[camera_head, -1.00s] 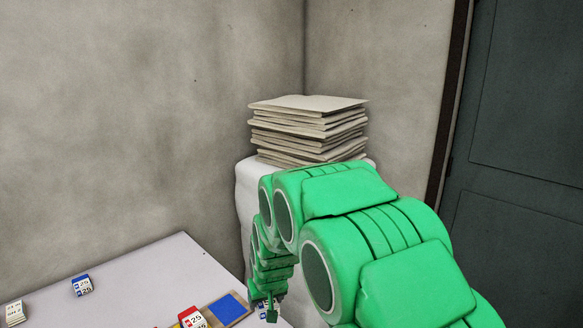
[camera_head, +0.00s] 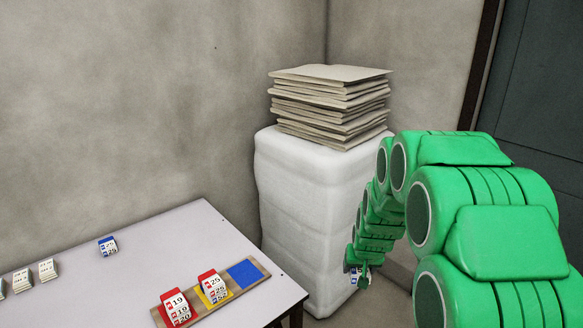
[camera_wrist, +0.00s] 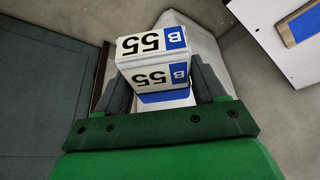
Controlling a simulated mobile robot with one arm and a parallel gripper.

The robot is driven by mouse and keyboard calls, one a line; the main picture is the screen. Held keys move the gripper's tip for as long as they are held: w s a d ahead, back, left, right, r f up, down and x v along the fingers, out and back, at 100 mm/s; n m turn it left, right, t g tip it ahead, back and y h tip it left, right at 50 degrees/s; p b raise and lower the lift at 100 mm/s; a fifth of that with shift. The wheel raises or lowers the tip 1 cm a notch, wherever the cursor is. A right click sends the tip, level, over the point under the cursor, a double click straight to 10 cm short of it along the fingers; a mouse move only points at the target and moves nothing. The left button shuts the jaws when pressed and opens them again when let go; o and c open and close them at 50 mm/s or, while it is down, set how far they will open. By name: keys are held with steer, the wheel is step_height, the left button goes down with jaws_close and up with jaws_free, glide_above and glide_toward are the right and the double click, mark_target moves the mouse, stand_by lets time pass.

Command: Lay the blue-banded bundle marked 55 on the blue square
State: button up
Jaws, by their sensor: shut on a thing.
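The blue-banded bundle marked 55 (camera_wrist: 150,48) is between the jaws of my gripper (camera_wrist: 160,82) in the wrist view, with its "B 55" faces showing. My gripper is shut on it. In the head view my gripper (camera_head: 357,272) and a small part of the bundle (camera_head: 363,280) appear to the right of the table's corner, apart from the board. The blue square (camera_head: 245,272) is bare, at the right end of a wooden board. Part of it also shows at the top right of the wrist view (camera_wrist: 306,24).
On the board (camera_head: 200,308), a red-banded bundle (camera_head: 176,308) covers the red square and another (camera_head: 211,286) stands on the yellow one. A blue-banded bundle (camera_head: 107,247) and several pale bundles (camera_head: 47,270) are at the left. A white wrapped block (camera_head: 305,200) bears stacked sheets.

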steer(key=a+f+n+g+y, duration=0.2)
steer(key=a+n, duration=0.7)
steer(key=a, duration=2.2)
steer(key=y, duration=0.1)
glide_above(244, 272)
steer(key=s+d, duration=0.1)
steer(key=s, duration=0.1)
steer(key=shift+t, duration=0.4)
steer(key=f, duration=0.8)
steer(key=shift+w+d+f, duration=0.1)
steer(key=shift+w+f, duration=0.1)
steer(key=shift+f, duration=0.15)
steer(key=shift+w+x, duration=0.2)
steer(key=shift+x, duration=0.7)
step_height(244, 272, down, 3)
steer(key=shift+r, duration=0.25)
steer(key=shift+s+f, duration=0.1)
steer(key=shift+f, duration=0.15)
